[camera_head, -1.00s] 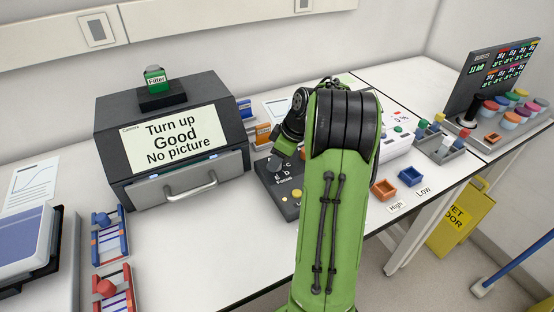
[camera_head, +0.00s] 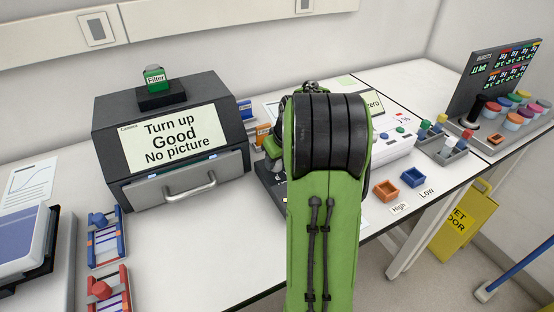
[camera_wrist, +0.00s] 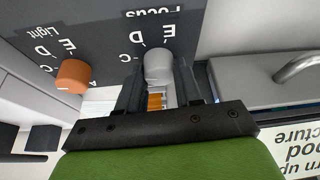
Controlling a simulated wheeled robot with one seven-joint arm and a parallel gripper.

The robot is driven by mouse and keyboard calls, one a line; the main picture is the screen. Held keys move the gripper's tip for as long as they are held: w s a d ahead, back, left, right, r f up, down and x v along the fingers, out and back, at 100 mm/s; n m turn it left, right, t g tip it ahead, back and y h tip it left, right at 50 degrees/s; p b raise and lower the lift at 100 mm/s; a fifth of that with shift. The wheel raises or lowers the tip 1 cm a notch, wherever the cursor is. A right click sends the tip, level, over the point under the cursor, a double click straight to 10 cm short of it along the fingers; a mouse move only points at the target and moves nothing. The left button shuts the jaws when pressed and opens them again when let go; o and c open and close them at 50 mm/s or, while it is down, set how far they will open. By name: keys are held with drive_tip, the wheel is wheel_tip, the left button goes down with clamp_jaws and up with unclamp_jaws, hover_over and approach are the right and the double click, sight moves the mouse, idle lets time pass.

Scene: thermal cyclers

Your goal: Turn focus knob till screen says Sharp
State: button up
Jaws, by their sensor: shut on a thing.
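The grey focus knob (camera_wrist: 158,62) sits on the dark control panel (camera_wrist: 110,25) beside the lettering "Focus", with letters C, D and E around it in the wrist view. My gripper (camera_wrist: 158,80) is shut on this knob, one finger on each side. The screen (camera_head: 175,138) on the dark camera box reads "Turn up", "Good", "No picture". In the head view my arm hides the gripper, the knob and most of the panel.
An orange knob (camera_wrist: 73,76) marked "Light" stands beside the focus knob. The camera box has a drawer handle (camera_head: 190,188), and a green filter block (camera_head: 155,78) is on top. Orange (camera_head: 386,190) and blue (camera_head: 412,177) trays lie to the right.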

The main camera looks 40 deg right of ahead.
idle(0.4)
drive_tip(key=o, duration=1)
drive_tip(key=shift+o, duration=0.2)
drive_tip(key=p+v, duration=0.4)
drive_tip(key=v, duration=1.1)
drive_tip(key=shift+r, duration=0.35)
drive_tip(key=shift+a, duration=0.1)
